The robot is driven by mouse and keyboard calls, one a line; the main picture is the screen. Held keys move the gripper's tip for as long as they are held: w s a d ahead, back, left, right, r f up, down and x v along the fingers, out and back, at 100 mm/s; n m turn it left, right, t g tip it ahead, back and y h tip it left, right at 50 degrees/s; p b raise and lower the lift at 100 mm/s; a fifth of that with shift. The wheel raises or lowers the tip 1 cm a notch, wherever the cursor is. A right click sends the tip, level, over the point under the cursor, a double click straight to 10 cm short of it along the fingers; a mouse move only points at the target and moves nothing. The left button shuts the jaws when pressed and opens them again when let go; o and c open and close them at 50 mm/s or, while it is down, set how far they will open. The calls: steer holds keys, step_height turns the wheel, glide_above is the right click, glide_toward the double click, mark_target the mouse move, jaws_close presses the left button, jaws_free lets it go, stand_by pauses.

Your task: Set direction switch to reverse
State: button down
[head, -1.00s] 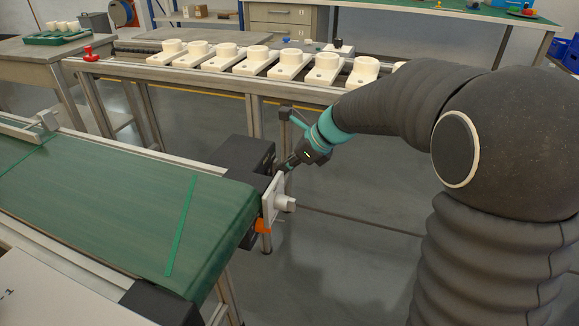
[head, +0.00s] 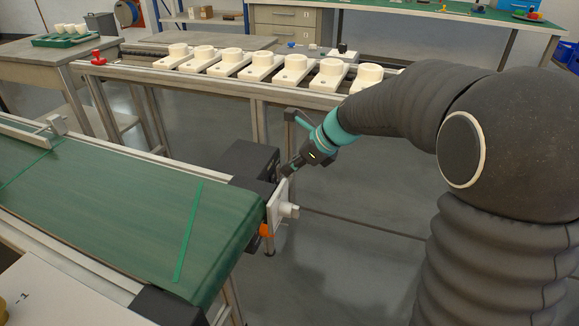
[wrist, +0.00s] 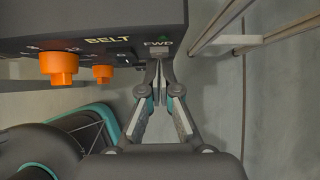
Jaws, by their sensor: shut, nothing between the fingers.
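The belt control box is a dark box (head: 248,158) at the far end of the green conveyor in the head view. In the wrist view its face (wrist: 100,28) carries the words BELT and FWD. A small grey piece below FWD, apparently the direction switch (wrist: 159,50), sits right at my fingertips. My gripper (wrist: 161,66) is shut with nothing between its fingers. Its tips are at or just under the switch; I cannot tell whether they touch. The fingertips partly hide the switch, and its setting is unclear. In the head view my gripper (head: 285,170) is beside the box.
Two orange knobs, a large one (wrist: 59,68) and a small one (wrist: 102,73), hang left of my fingers. A white bracket (head: 277,205) stands at the end of the green conveyor (head: 130,205). A rail with several cream fixtures (head: 232,63) runs behind. Floor below is clear.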

steer(key=d+f+p+v, duration=0.1)
steer(key=v, duration=1.1)
steer(key=shift+s+d+p, duration=0.35)
steer(key=shift+d, duration=0.25)
steer(key=f+b, duration=0.1)
steer(key=b, duration=0.5)
steer(key=shift+d+f+b, duration=0.15)
steer(key=shift+f+b, duration=0.15)
steer(key=shift+f, duration=0.1)
steer(key=shift+r, duration=0.2)
